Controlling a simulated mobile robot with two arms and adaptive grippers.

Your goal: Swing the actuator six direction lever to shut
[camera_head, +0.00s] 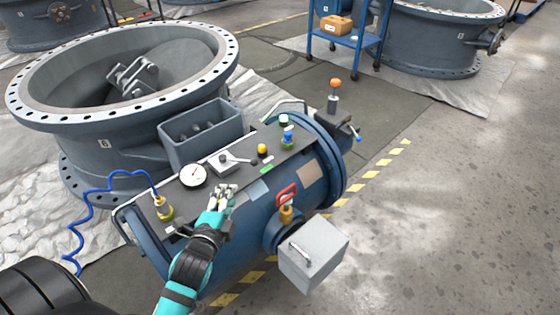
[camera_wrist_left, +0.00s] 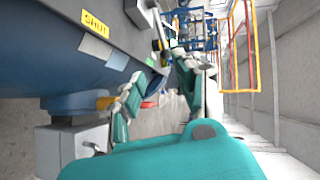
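The actuator (camera_head: 305,205) is a blue cylinder with a dark top plate, beside the valve marked 6 (camera_head: 104,143). On the plate, a light grey block (camera_head: 224,165) carries a lever (camera_head: 240,160) whose dark knob points right, towards a green label (camera_head: 266,165). In the left wrist view, a yellow SHUT label (camera_wrist_left: 95,22) is on the plate. My left gripper (camera_head: 224,190) is over the plate's near edge, just in front of the block. My right gripper is out of view.
A pressure gauge (camera_head: 193,175) and a brass fitting with a blue hose (camera_head: 110,180) are left of the lever. A yellow button (camera_head: 262,149) and a blue-topped fitting (camera_head: 288,138) are right. A red-handled valve (camera_head: 287,195) and grey box (camera_head: 314,255) project in front.

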